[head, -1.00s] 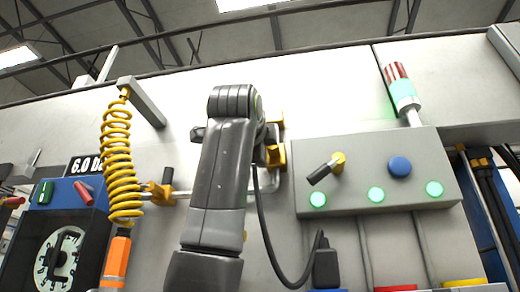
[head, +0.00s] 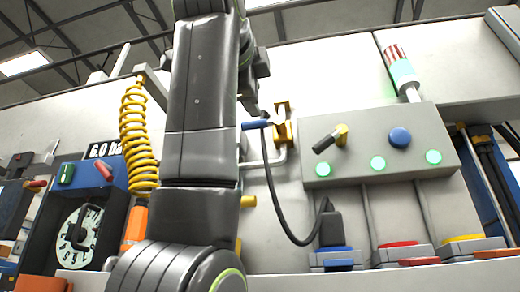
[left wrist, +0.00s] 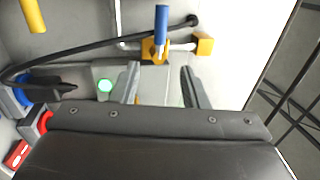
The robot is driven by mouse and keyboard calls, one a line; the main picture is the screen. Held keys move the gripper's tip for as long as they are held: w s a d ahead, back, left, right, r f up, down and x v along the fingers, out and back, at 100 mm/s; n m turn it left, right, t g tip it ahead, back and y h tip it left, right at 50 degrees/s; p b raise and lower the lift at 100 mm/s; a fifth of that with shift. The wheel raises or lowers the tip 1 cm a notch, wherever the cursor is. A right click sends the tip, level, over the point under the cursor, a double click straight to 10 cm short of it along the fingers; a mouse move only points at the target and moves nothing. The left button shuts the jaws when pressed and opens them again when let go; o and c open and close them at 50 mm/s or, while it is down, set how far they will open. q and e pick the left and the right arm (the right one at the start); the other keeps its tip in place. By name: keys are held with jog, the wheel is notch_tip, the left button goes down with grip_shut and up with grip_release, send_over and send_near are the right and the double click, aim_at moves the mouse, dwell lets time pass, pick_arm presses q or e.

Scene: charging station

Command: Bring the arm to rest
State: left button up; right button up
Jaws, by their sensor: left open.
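My left arm rises through the middle of the head view and bends over at the top. Its gripper is hidden behind the arm there. In the left wrist view my left gripper (left wrist: 159,68) is open, with nothing between its fingers. Beyond the fingertips is a blue handle (left wrist: 161,22) at a yellow bracket (left wrist: 155,55), apart from the fingers. In the head view the blue handle (head: 255,124) shows just right of my arm, beside the yellow bracket (head: 284,128). My right gripper is in neither view.
A black cable (head: 272,195) hangs down to a black plug (head: 330,228). A grey control box (head: 375,145) with green lights stands right, under a signal lamp (head: 402,72). A yellow coiled hose (head: 138,135) and a dial gauge box (head: 78,230) are left.

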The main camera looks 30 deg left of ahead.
pick_arm(q)
jog(key=v, duration=0.3)
jog(key=shift+b, duration=0.3)
jog(key=shift+w, duration=0.1)
dwell(0.3)
